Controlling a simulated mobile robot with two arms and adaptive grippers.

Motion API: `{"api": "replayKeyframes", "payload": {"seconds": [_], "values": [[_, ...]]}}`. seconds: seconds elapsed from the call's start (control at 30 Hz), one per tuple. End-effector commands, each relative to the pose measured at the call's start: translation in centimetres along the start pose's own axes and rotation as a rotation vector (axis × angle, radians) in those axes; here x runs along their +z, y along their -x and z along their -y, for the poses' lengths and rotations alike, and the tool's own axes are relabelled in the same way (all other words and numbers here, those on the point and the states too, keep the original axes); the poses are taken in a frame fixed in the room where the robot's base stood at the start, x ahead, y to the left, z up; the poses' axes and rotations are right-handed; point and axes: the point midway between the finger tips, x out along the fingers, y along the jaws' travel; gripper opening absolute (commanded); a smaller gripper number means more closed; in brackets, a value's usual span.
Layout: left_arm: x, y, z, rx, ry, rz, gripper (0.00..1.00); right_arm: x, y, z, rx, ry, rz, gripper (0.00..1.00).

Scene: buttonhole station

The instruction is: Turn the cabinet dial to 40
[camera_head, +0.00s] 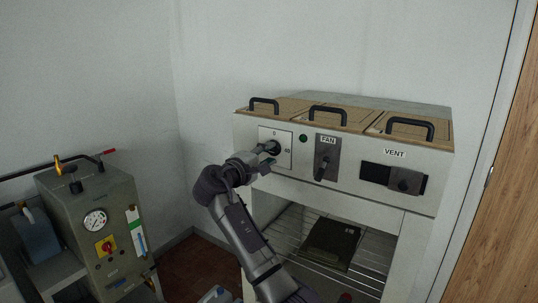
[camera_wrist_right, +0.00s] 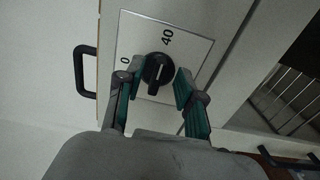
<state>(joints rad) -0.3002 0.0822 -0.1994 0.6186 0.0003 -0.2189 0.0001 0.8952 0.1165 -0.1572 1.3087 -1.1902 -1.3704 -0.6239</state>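The cabinet dial is a round black knob with a raised grip bar on a pale square plate; it shows in the head view (camera_head: 272,147) and in the right wrist view (camera_wrist_right: 157,72). The plate (camera_wrist_right: 196,48) carries the marks 0 and 40. A pale line runs along the bar, but which mark it indicates is hard to tell. My right gripper (camera_head: 266,155) is at the dial, its green-padded fingers apart on either side of the knob in the wrist view (camera_wrist_right: 158,74). Contact with the knob is not clear. My left gripper is not in view.
Right of the dial are a green lamp (camera_head: 303,138), the FAN switch (camera_head: 325,160) and the VENT slider (camera_head: 403,181). Black handles (camera_head: 327,115) stand on the cabinet top. An open rack (camera_head: 290,232) lies below. A grey gauge unit (camera_head: 108,262) stands at left.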

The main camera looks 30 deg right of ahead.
Motion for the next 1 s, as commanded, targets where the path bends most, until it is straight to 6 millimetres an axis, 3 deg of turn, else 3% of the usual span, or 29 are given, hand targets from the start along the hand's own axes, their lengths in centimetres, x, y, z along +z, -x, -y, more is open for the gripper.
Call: {"api": "replayKeyframes", "payload": {"seconds": [0.3, 0.5, 0.7, 1.0], "values": [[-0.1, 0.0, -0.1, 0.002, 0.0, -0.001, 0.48, -0.1, 6.7, 0.1, -0.003, 0.0, -0.004, 0.38], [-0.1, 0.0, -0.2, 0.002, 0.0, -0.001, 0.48, -0.1, 9.8, 0.1, -0.003, 0.0, -0.002, 0.38], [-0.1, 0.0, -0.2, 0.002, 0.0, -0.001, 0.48, 0.0, 10.9, 0.1, -0.003, 0.001, -0.001, 0.38], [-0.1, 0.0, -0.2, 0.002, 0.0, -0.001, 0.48, 0.0, 11.0, 0.1, -0.002, 0.001, 0.0, 0.38]]}}
